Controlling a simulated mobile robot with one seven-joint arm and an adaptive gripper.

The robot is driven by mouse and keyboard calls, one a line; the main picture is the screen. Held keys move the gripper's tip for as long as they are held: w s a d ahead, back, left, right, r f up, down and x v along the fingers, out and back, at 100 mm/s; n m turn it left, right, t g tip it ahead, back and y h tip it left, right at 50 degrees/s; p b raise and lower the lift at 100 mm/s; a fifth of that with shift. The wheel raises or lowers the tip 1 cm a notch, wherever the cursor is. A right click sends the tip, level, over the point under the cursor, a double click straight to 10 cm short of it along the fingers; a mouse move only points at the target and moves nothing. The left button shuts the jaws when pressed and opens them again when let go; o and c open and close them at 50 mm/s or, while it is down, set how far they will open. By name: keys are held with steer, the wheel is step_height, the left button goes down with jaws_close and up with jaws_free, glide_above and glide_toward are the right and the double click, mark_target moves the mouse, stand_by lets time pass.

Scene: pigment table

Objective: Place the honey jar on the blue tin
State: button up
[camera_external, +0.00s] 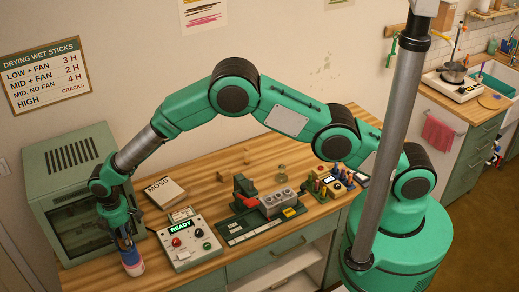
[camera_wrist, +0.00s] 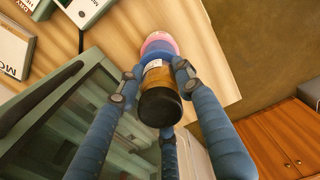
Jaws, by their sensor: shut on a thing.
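A small jar with a dark lid and an amber, labelled body (camera_wrist: 156,77) is held between the blue padded fingers of my gripper (camera_external: 125,240). In the wrist view its lid faces the camera. Just beyond the jar is the blue tin (camera_wrist: 168,54), with a pink round thing (camera_wrist: 158,41) past it. In the external view the pink-and-white thing (camera_external: 135,268) shows under my gripper at the table's front left corner. The jar is over or against the blue tin; I cannot tell whether they touch. My fingers hide most of the jar in the external view.
A green drying oven (camera_external: 70,170) stands close left of my gripper. A control box reading READY (camera_external: 190,242) is close on the right, with a MOSS book (camera_external: 165,192) behind it. The table edge (camera_external: 95,281) is near. A green press and small bottles stand farther right.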

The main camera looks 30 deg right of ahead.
steer(key=shift+f, duration=0.15)
steer(key=o, duration=1.2)
steer(key=shift+r, duration=0.2)
step_height(320, 180, up, 12)
steer(key=shift+b, duration=0.75)
